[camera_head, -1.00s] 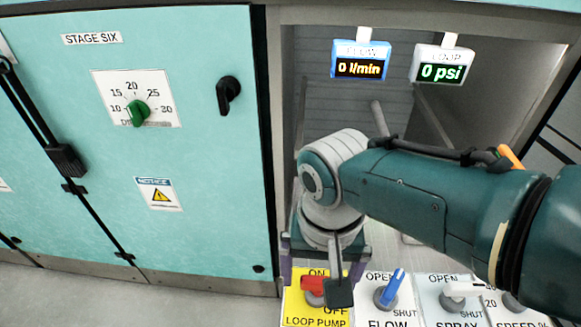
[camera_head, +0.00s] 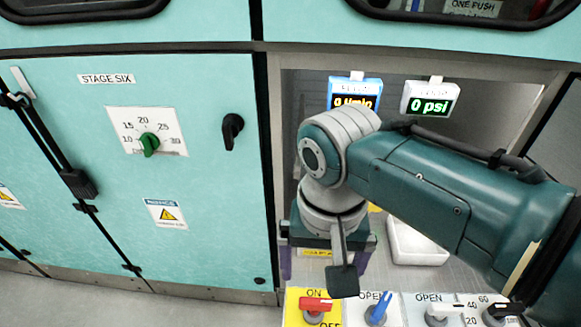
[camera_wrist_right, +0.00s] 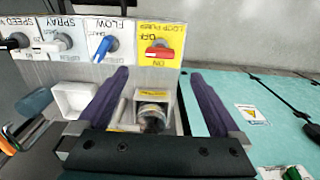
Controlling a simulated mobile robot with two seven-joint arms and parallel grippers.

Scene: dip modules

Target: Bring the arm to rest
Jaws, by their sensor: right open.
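My right arm comes in from the right in the head view, and its gripper (camera_head: 325,264) hangs just behind the control panel, pointing down. In the right wrist view the two purple fingers of the gripper (camera_wrist_right: 157,78) stand wide apart with nothing held between them. The red LOOP PUMP handle (camera_head: 316,304) sits on its yellow plate in front of the gripper, apart from the fingers; it also shows in the wrist view (camera_wrist_right: 160,52). My left gripper is not in view.
Blue FLOW handle (camera_head: 378,308) and white SPRAY handle (camera_head: 442,311) sit along the panel. A white tray (camera_head: 416,246) lies behind it; a round container (camera_wrist_right: 152,117) appears below the fingers. Two displays (camera_head: 430,100) hang above. Teal cabinet doors (camera_head: 80,200) stand left.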

